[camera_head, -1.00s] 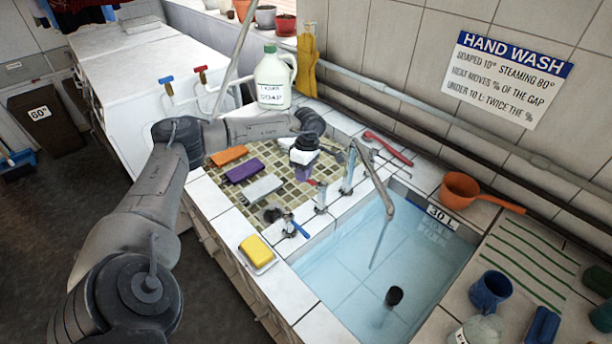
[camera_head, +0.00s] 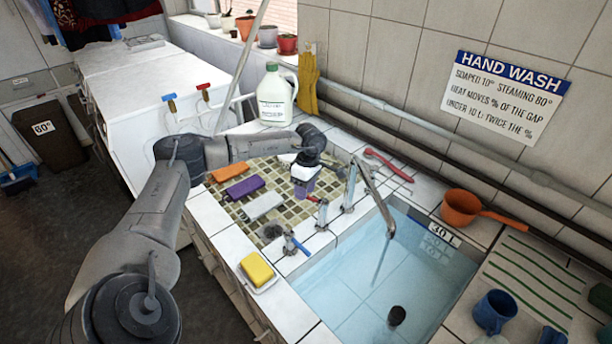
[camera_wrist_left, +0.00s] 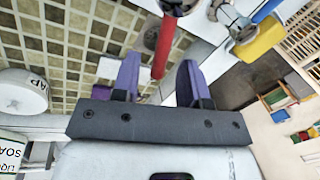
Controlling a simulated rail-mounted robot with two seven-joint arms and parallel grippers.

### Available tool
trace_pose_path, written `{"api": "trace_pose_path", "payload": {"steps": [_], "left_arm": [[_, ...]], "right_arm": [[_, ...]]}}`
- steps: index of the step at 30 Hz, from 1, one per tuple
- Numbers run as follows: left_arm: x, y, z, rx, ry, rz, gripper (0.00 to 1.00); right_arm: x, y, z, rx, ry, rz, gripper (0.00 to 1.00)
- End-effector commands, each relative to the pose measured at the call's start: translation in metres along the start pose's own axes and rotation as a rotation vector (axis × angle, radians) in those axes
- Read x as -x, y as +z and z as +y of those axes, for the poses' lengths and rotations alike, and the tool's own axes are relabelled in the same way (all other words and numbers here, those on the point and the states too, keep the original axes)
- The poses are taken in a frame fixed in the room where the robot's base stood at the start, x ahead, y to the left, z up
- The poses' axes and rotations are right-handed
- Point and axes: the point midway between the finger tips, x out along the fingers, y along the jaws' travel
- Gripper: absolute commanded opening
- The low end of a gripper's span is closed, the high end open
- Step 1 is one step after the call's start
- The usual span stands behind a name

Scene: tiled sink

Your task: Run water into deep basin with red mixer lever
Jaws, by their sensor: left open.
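The deep basin (camera_head: 347,305) holds clear bluish water, with a spout (camera_head: 378,200) reaching over it. A thin dark line shows below the spout; I cannot tell whether it is a stream or a reflection. The red mixer lever (camera_head: 319,200) stands on the divider between the tiled shallow basin and the deep one; a blue lever (camera_head: 300,245) is nearer the front. My left gripper (camera_head: 303,188) is open with purple fingers, just beside the red lever. In the left wrist view the red lever (camera_wrist_left: 165,46) points into the gap between the fingertips. My right gripper is not in view.
Orange, purple and grey blocks lie along the tiled basin (camera_head: 277,226). A yellow sponge (camera_head: 257,268) sits on the front ledge. A soap jug (camera_head: 275,97) stands behind my left arm. An orange dipper (camera_head: 462,208) and blue mug (camera_head: 493,311) are at the right.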

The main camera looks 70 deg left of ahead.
Motion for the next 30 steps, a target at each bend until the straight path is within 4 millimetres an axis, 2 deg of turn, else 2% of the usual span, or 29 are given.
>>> {"api": "trace_pose_path", "payload": {"steps": [18,24,30], "left_arm": [[0.109,0.001,0.0,0.0,0.005,-0.004,0.4],[0.128,0.001,0.0,-0.001,0.003,-0.003,0.4],[0.133,0.0,0.0,0.0,0.001,-0.001,0.4]], "right_arm": [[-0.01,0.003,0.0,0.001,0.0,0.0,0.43],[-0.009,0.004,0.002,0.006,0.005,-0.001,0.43],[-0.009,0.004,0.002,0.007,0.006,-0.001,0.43]]}}
